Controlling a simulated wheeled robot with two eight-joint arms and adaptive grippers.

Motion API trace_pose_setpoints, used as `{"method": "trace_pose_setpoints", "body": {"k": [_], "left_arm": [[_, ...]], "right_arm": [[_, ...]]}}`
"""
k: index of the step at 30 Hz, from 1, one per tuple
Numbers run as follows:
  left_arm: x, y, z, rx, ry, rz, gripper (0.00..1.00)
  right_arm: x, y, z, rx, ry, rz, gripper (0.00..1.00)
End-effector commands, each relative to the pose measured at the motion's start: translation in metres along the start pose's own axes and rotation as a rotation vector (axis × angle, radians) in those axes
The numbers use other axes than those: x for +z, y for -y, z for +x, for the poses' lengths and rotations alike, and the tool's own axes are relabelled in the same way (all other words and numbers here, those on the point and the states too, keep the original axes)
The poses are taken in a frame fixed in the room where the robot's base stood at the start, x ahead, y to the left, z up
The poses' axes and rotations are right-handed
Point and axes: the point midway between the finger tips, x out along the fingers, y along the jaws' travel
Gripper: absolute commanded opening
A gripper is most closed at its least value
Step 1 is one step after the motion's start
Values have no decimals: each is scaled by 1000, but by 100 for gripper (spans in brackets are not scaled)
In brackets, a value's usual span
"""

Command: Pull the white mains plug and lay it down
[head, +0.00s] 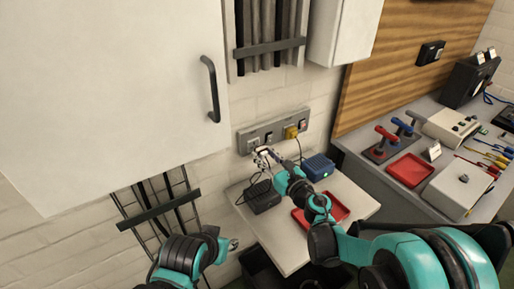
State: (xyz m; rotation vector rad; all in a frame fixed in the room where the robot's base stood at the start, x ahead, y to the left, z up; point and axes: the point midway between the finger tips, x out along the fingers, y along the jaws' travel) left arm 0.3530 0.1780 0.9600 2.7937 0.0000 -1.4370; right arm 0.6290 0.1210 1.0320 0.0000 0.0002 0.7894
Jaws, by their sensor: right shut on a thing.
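A grey socket strip (272,132) is fixed to the white brick wall above a small table. My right gripper (262,154) is at the strip's left end, shut on the white mains plug. The fingers cover most of the plug, and I cannot tell whether it is seated in the socket or just clear of it. A yellow plug (291,132) sits in the strip to the right. My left gripper (233,244) is low, left of the table and away from the plug; its fingers are too small to read.
The small white table (352,197) holds a black box (262,196), a blue box (318,167) and a red tray (338,211) partly behind my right arm. A cabinet (120,90) overhangs at left. A bench with a red tray (409,170) and tools is at right.

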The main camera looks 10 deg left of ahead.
Motion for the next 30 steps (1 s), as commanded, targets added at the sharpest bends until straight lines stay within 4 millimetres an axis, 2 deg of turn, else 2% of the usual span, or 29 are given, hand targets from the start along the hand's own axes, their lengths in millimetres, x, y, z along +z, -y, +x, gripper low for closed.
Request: {"method": "trace_pose_setpoints", "body": {"k": [21,30], "left_arm": [[1,0,2,0,0,0,40],[1,0,2,0,0,0,40]], "right_arm": [[0,0,-28,0,0,0,0],[0,0,-30,0,0,0,0]]}}
